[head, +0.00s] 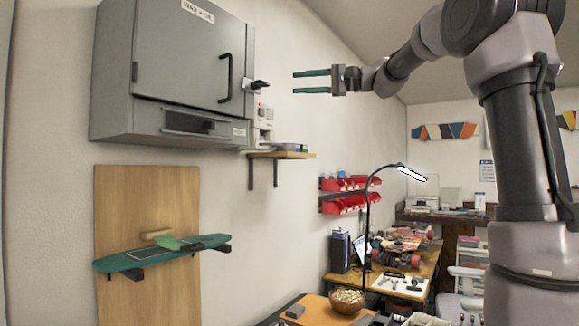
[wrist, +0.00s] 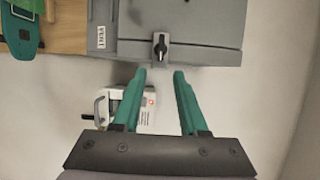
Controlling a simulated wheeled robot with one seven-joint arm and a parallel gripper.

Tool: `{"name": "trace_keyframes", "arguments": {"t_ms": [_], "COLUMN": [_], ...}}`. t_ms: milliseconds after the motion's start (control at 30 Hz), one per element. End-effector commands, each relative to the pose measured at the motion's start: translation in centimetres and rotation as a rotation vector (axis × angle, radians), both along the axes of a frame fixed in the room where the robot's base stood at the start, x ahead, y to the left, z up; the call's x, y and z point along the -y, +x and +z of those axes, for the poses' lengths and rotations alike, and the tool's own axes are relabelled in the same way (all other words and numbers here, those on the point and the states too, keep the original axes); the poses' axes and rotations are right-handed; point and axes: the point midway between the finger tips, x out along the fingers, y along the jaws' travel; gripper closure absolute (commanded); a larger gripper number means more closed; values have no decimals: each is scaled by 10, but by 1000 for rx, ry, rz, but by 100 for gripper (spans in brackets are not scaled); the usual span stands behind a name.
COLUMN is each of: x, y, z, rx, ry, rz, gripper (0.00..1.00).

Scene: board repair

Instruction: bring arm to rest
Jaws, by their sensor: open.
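My gripper (head: 312,82) is open and empty, its two green fingers one above the other in the head view, pointing left. It is in the air to the right of the grey wall cabinet (head: 188,55). In the wrist view my gripper (wrist: 158,90) shows both green fingers apart with nothing between them. The cabinet (wrist: 205,25) and its black knob (wrist: 160,47) lie beyond the fingertips. My arm is raised and bent on the right of the head view.
A small wall shelf (head: 285,155) sits below the cabinet, with a white device (head: 265,122) by it. A green board (head: 160,252) rests on a wooden panel (head: 185,205). A lamp (head: 368,225) and a bowl (head: 347,301) stand on the workbench. Red bins (head: 345,203) hang behind.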

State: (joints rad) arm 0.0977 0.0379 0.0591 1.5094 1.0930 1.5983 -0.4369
Motion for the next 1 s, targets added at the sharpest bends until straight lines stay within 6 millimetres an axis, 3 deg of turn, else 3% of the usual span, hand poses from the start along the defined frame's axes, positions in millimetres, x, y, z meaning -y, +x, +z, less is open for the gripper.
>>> {"name": "trace_keyframes", "arguments": {"t_ms": [167,267,367,467,600,700,833,1000], "x": [-1,-1,8,30,73,106,139,159], "y": [-7,-27,-61,-103,-162,-198,-232,-251], "z": [-8,-35,-84,-144,-224,-272,-317,-343], "rx": [-9,-35,-71,-96,-95,-70,-27,11], "ry": [-32,-135,-310,-517,-789,-959,-1120,-1217], "rz": [-11,-50,-118,-201,-308,-370,-421,-449], "gripper": [57,57,57,57,57,57,57,57]}}
